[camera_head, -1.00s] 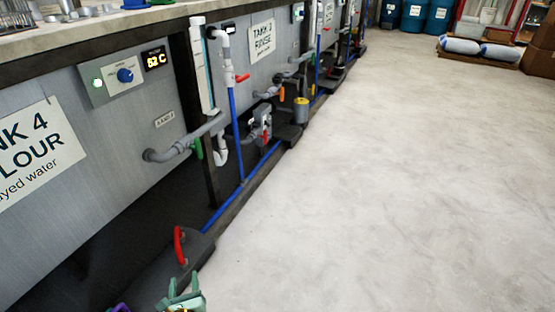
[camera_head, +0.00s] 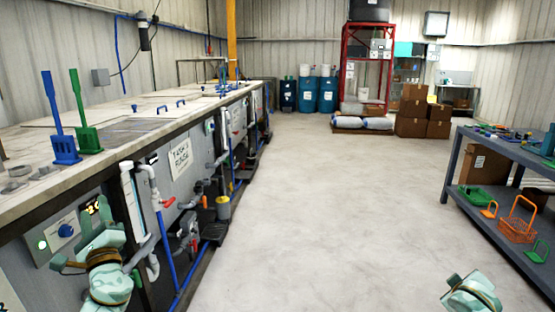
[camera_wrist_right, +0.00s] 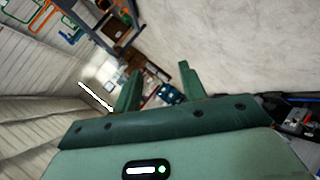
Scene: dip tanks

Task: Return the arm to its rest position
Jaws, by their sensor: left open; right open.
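My left gripper (camera_head: 98,238), pale green, is raised at the lower left of the head view, in front of the tank's control panel (camera_head: 50,240). It is open, and I see nothing held in it. A pale green part of my right arm shows at the bottom right of the head view, over the floor. In the right wrist view my right gripper (camera_wrist_right: 160,85) is open, its two fingers apart with nothing between them.
The tank row (camera_head: 180,165) with pipes and valves runs along the left. A grey shelf table (camera_head: 483,165) with baskets stands at the right. Boxes (camera_head: 412,112) and blue drums (camera_head: 308,95) are at the back. The floor (camera_head: 320,210) between is clear.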

